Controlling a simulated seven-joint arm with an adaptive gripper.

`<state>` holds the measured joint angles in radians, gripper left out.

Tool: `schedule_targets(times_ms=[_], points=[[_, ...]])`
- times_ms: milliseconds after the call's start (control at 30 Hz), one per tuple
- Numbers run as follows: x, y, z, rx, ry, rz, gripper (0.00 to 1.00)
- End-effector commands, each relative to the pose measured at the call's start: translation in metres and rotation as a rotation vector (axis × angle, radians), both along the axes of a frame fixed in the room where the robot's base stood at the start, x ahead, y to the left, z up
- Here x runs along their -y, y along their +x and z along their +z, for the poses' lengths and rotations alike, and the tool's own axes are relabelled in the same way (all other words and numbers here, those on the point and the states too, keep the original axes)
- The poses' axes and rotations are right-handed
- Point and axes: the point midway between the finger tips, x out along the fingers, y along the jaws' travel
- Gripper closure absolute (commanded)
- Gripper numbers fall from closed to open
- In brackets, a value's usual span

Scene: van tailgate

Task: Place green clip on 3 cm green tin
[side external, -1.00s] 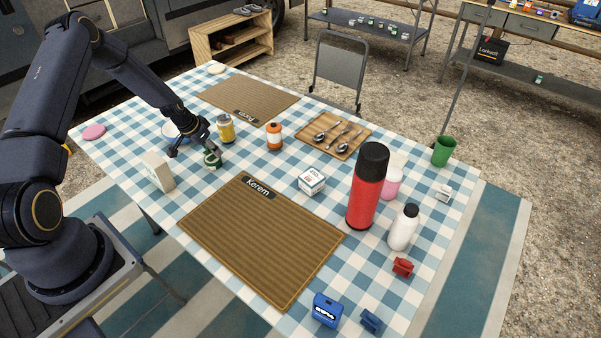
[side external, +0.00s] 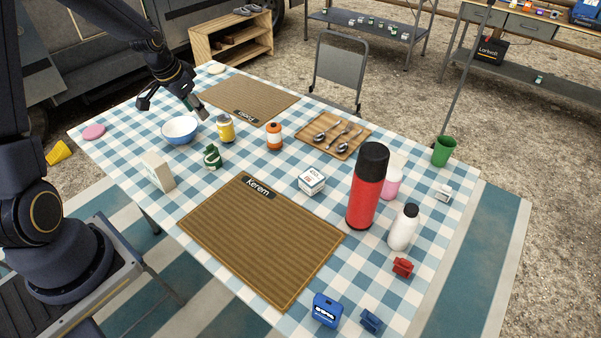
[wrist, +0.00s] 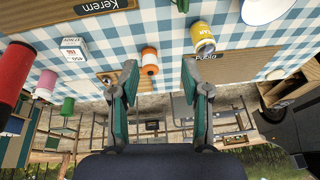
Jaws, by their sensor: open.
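The small green tin (side external: 213,162) stands on the checked tablecloth, left of the near placemat. A dark green shape that looks like the green clip (side external: 211,150) sits on top of it; at this size I cannot tell exactly how it rests. My gripper (side external: 173,108) is open and empty, raised above the table beyond the tin and over the area of the white-and-blue bowl. In the wrist view my gripper (wrist: 158,75) shows its two fingers wide apart with nothing between them.
A blue-rimmed bowl (side external: 180,129), yellow tin (side external: 226,128), orange-and-white tin (side external: 274,136) and cream box (side external: 158,171) stand around the green tin. A red flask (side external: 367,187) and white bottle (side external: 403,227) stand at the right. The near placemat (side external: 260,240) is bare.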

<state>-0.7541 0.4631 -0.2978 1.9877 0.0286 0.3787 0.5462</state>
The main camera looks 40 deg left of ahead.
Motion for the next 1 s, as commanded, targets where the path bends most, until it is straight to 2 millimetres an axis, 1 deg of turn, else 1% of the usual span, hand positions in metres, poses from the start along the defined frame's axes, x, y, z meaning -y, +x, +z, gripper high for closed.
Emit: schedule_targets(times_ms=[33,67,100,167,200,267,300,333,400,500,600,733,1000], points=[[0.025,-0.006,0.033,0.005,0.031,-0.018,0.53],[0.038,-0.012,0.049,0.005,0.043,-0.018,0.53],[0.056,-0.022,0.069,0.008,0.056,-0.018,0.53],[0.082,-0.041,0.097,0.018,0.068,-0.012,0.53],[0.099,-0.055,0.113,0.027,0.071,-0.005,0.53],[0.122,-0.079,0.134,0.048,0.069,0.005,0.53],[0.136,-0.096,0.145,0.063,0.061,0.013,0.53],[0.146,-0.109,0.152,0.074,0.053,0.017,0.53],[0.164,-0.137,0.163,0.1,0.026,0.027,0.53],[0.182,-0.17,0.17,0.125,-0.018,0.038,0.53],[0.192,-0.192,0.171,0.14,-0.053,0.041,0.53],[0.196,-0.203,0.171,0.145,-0.076,0.045,0.53],[0.196,-0.204,0.171,0.145,-0.078,0.046,0.53]])
